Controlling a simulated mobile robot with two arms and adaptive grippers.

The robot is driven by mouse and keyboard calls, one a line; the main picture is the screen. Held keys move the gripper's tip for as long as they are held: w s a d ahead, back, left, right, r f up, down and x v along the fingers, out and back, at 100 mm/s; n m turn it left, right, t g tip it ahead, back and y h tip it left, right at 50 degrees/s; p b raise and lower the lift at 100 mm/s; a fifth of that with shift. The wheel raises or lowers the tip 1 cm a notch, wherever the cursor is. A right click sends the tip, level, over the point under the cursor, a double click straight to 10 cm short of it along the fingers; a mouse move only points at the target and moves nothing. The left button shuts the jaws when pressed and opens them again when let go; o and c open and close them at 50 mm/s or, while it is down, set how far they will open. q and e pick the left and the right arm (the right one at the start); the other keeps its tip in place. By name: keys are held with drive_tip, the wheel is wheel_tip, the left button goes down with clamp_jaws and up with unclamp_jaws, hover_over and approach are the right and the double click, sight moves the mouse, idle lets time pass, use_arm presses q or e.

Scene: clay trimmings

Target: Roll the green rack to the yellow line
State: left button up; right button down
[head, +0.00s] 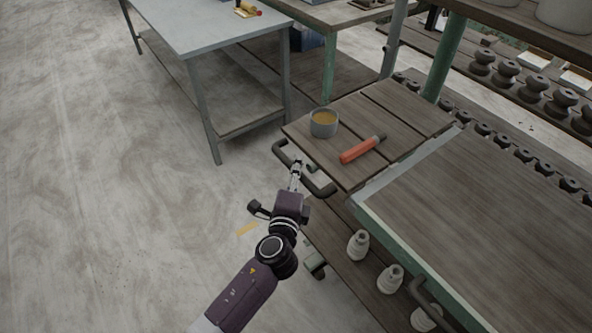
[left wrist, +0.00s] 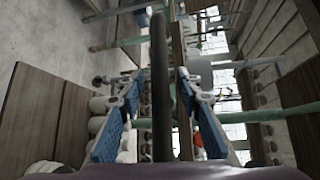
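The green rack has green posts (head: 442,57) and slatted wooden shelves (head: 400,112). A black bar handle (head: 321,191) sticks out from its near left end. My left gripper (head: 296,172) is at this handle. In the left wrist view the black handle (left wrist: 159,70) runs between the two blue-padded fingers of my left gripper (left wrist: 162,78), with a gap on each side, so the gripper is open around it. My right gripper is not in view.
A grey cup (head: 323,124) and a red-handled tool (head: 361,149) lie on the slatted shelf. White ceramic pieces (head: 358,244) stand on the shelf below. A grey table (head: 205,30) stands at the back. The concrete floor on the left is clear.

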use_arm(q)
clamp_jaws()
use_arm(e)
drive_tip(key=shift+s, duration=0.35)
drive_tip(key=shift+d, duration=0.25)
